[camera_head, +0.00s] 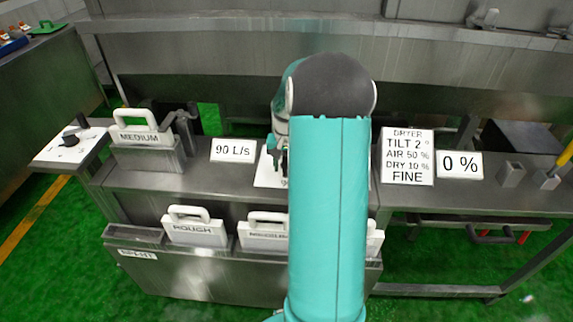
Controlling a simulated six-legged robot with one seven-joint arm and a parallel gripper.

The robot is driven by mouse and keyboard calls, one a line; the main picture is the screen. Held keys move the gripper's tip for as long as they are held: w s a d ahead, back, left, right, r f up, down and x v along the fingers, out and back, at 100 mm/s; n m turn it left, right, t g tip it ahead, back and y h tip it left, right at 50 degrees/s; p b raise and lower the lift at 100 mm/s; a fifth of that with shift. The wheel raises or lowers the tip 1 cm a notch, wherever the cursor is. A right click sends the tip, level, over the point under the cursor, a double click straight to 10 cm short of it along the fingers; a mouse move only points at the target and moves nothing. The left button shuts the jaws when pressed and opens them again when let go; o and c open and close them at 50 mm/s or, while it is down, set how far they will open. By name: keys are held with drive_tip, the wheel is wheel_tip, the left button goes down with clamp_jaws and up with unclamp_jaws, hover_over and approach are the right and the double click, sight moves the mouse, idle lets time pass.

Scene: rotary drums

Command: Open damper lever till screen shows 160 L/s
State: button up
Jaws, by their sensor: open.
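The airflow screen (233,150) is a small white panel on the steel bench and reads 90 L/s. Just right of it a white plate (264,178) lies on the bench, mostly hidden behind my teal arm. No damper lever can be made out clearly; my arm and gripper cover the area over the plate. My gripper (279,160) is open, pointing down over the left part of that plate. Whether it touches anything there is hidden.
A white dryer sign (407,156) and a 0 % screen (460,165) stand right. A MEDIUM cassette (141,133) and a black knob on a white plate (70,141) are left.

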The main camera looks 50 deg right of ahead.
clamp_jaws()
drive_tip(key=shift+w+a+m, duration=0.45)
drive_tip(key=shift+w+m, duration=0.15)
drive_tip(key=shift+m, duration=0.2)
drive_tip(key=shift+w+a+m, duration=0.25)
drive_tip(key=shift+w+m, duration=0.4)
drive_tip(key=shift+m, duration=0.35)
drive_tip(key=shift+w+a+m, duration=0.1)
drive_tip(key=shift+w+m, duration=0.35)
drive_tip(key=shift+m, duration=0.35)
unclamp_jaws()
wheel_tip(320, 180, up, 14)
